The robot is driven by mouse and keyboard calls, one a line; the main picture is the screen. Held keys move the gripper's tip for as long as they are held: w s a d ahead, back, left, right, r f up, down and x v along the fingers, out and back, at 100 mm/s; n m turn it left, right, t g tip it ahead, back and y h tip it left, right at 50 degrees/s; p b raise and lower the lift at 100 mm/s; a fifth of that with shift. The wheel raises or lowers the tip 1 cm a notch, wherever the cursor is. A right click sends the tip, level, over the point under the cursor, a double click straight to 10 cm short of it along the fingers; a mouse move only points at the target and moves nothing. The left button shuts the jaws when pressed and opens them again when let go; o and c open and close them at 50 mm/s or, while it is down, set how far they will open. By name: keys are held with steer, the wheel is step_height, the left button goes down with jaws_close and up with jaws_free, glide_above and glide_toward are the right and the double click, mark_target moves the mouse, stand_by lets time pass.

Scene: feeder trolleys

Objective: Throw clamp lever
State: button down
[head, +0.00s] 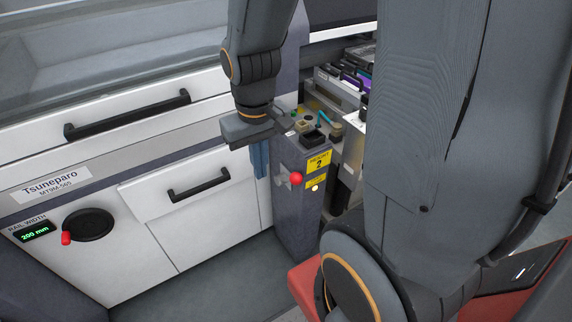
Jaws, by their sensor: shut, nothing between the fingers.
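The clamp lever with a red ball knob (296,178) sits on the front of a dark grey post (296,225), below a yellow label with the number 2 (318,162). A metal bracket shows just left of the knob. My gripper (260,172) hangs at the left of the post, to the left of the red knob and at about its height in the picture. It points down, its fingers are together and nothing is held. It looks apart from the knob, but the depth between them is hard to judge.
White machine panels with a black drawer handle (198,184) stand behind and left. A black rail-width handwheel (89,225) with a red knob is at the far left. Small parts and blocks (313,136) sit on the post's top. Open floor (225,285) lies in front.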

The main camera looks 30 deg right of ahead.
steer(key=w+d+f+p, duration=0.1)
steer(key=w+d+f, duration=0.1)
steer(key=w+d, duration=0.3)
steer(key=w+d+f+g+h+p, duration=0.1)
steer(key=w+d+f, duration=0.2)
steer(key=w, duration=0.7)
steer(key=d, duration=0.2)
steer(key=shift+w+d+h, duration=0.3)
steer(key=shift+w+d, duration=0.05)
steer(key=shift+d, duration=0.05)
steer(key=shift+f, duration=0.2)
steer(key=s+d+f+p, duration=0.1)
steer(key=f+p, duration=0.1)
steer(key=f, duration=0.4)
steer(key=s+d+f+p, duration=0.2)
steer(key=f, duration=0.4)
steer(key=shift+s+d, duration=0.15)
steer(key=shift+d, duration=0.1)
steer(key=shift+a, duration=0.1)
